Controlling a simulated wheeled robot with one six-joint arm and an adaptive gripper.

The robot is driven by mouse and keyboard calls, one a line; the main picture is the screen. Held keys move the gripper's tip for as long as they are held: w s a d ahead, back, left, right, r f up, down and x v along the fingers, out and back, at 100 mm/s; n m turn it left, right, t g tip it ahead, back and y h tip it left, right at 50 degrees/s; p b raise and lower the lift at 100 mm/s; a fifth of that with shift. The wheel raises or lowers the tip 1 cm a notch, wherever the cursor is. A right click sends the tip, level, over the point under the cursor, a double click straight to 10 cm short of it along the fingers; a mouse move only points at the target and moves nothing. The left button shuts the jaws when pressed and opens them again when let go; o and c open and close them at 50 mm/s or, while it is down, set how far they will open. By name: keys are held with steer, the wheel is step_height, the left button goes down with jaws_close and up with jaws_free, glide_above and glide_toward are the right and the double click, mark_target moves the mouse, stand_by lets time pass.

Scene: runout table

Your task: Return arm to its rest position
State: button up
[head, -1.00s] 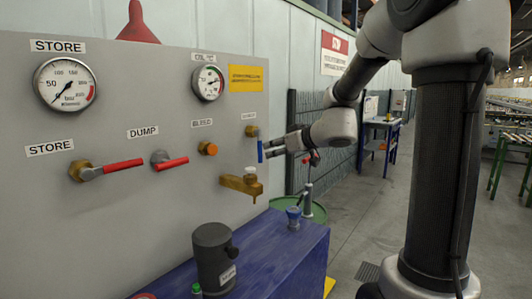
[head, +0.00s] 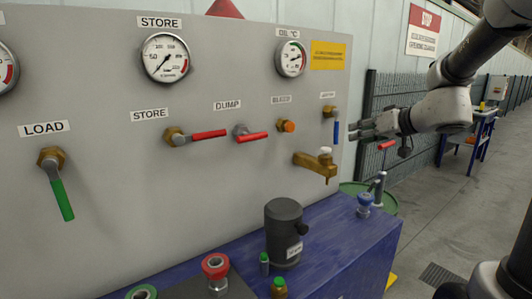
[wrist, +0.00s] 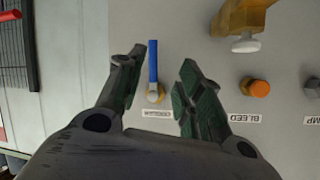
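My gripper (head: 356,129) is in front of the right end of the grey panel, just right of a blue-handled valve (head: 336,132). The blue handle hangs straight down from its brass body. In the wrist view my gripper (wrist: 164,58) has its two dark fingers spread apart. The blue handle (wrist: 153,62) shows in the gap between them, touching neither finger. The distance from fingertips to panel is hard to judge. My arm reaches in from the upper right of the head view, not folded back.
The grey panel (head: 110,100) also carries a green load lever (head: 61,198), red store (head: 209,134) and dump levers (head: 252,137), an orange bleed knob (head: 287,126) and a brass tap (head: 318,165). Below stands a blue bench (head: 345,240) with a dark cylinder (head: 284,232). Open floor lies right.

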steer(key=s+f+m+g, duration=0.2)
steer(key=s+f+g, duration=0.15)
steer(key=s, duration=0.55)
steer(key=s+f+m+g, duration=0.25)
steer(key=s+f, duration=0.25)
steer(key=s, duration=0.3)
steer(key=s+d+r+n+h, duration=0.1)
steer(key=s+d+h, duration=0.1)
steer(key=s, duration=0.4)
steer(key=s+d+r+n+g+h, duration=0.1)
steer(key=s+d+r+h, duration=0.1)
steer(key=s, duration=0.5)
steer(key=shift+d+r+n+h, duration=0.15)
steer(key=shift+d+n+h, duration=0.25)
steer(key=shift+h, duration=0.3)
